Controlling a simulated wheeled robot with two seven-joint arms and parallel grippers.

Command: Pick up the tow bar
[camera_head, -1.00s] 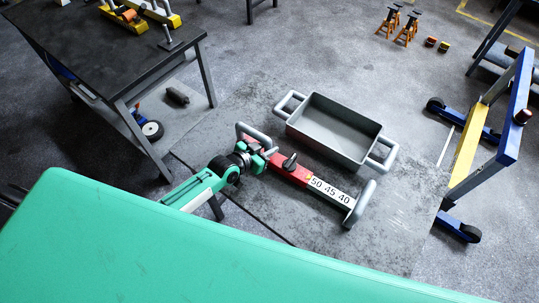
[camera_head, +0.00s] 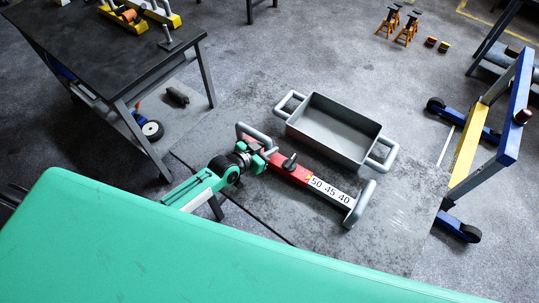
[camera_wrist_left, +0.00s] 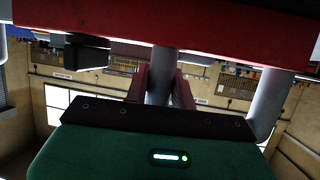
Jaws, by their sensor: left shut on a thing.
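The tow bar is a red and white bar (camera_head: 330,190) with the numbers 50 45 40, a black knob and grey tube handles at its ends. It shows in the head view above a grey board. My left gripper (camera_head: 266,158) is at its red left end, by the grey handle (camera_head: 252,133). In the left wrist view the dark red fingers of my left gripper (camera_wrist_left: 161,88) are closed around a grey post (camera_wrist_left: 165,62) under the red beam (camera_wrist_left: 200,28). Whether the bar touches the board is unclear. My right gripper is not in view.
A grey open tray (camera_head: 340,112) with side handles stands just behind the bar. A dark workbench (camera_head: 95,50) is at left. A blue and yellow wheeled frame (camera_head: 508,140) stands at right. Orange jack stands (camera_head: 405,30) are far back. The board's front right (camera_head: 395,245) is clear.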

